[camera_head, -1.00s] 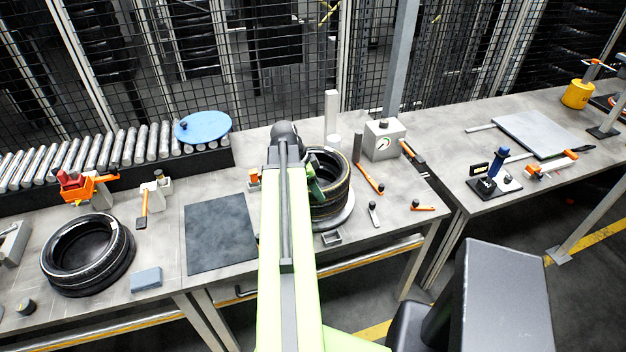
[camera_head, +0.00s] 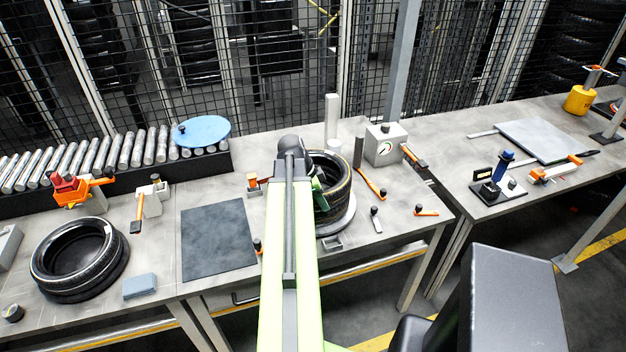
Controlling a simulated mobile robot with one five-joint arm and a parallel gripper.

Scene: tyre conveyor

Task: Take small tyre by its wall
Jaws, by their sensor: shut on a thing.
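A black tyre (camera_head: 341,197) sits on a round grey plate (camera_head: 345,222) at the middle of the bench, and I take it as the small tyre. My gripper (camera_head: 319,192), dark and green at the end of my arm, is at the left side of this tyre. It is shut on the tyre's wall. My arm hides the tyre's left part and most of the jaws. A wider black tyre (camera_head: 112,268) lies flat at the left of the bench, apart from my gripper.
A dark mat (camera_head: 217,240) lies left of my arm. A roller conveyor (camera_head: 112,153) runs at back left, before a mesh fence.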

